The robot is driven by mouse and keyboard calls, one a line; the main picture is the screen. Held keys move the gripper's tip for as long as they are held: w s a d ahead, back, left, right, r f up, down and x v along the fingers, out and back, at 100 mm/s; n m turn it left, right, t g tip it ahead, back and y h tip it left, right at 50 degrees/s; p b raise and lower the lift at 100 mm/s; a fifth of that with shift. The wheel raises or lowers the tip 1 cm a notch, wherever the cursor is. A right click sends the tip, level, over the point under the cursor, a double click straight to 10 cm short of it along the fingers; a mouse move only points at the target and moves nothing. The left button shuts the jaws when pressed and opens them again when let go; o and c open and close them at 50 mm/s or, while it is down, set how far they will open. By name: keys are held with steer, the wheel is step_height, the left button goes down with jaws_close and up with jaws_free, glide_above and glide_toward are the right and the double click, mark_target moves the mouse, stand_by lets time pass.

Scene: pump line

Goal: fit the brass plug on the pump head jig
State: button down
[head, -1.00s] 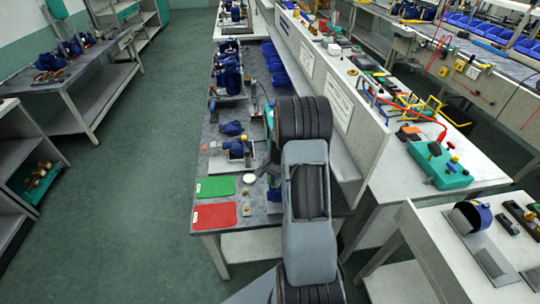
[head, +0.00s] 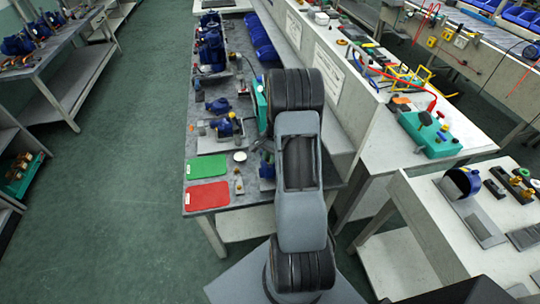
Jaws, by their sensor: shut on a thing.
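A blue pump head (head: 226,126) sits on a pale grey jig plate (head: 209,147) on the long dark bench, left of my arm. A small brass-coloured piece (head: 238,187) stands on the bench right of the red mat; I cannot tell whether it is a plug. My own upper arm stands in front of the bench's right side. It hides my gripper and whatever the jaws hold, so no fingertips can be made out. Dark and blue shapes show beside the arm's left edge, too small to tell apart.
A green mat (head: 206,166) and a red mat (head: 207,196) lie at the bench's near end. A white disc (head: 240,157) lies close to the green mat. Blue pumps (head: 211,50) and blue bins (head: 264,40) stand farther back. Open green floor (head: 110,190) lies to the left.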

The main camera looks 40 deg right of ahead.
steer(key=shift+f+b, duration=0.45)
steer(key=shift+f, duration=0.35)
steer(key=shift+f, duration=0.25)
stand_by(0.8)
jaws_free()
stand_by(0.9)
steer(key=shift+r, duration=0.2)
steer(key=shift+r+p, duration=2.95)
steer(key=shift+r, duration=1.45)
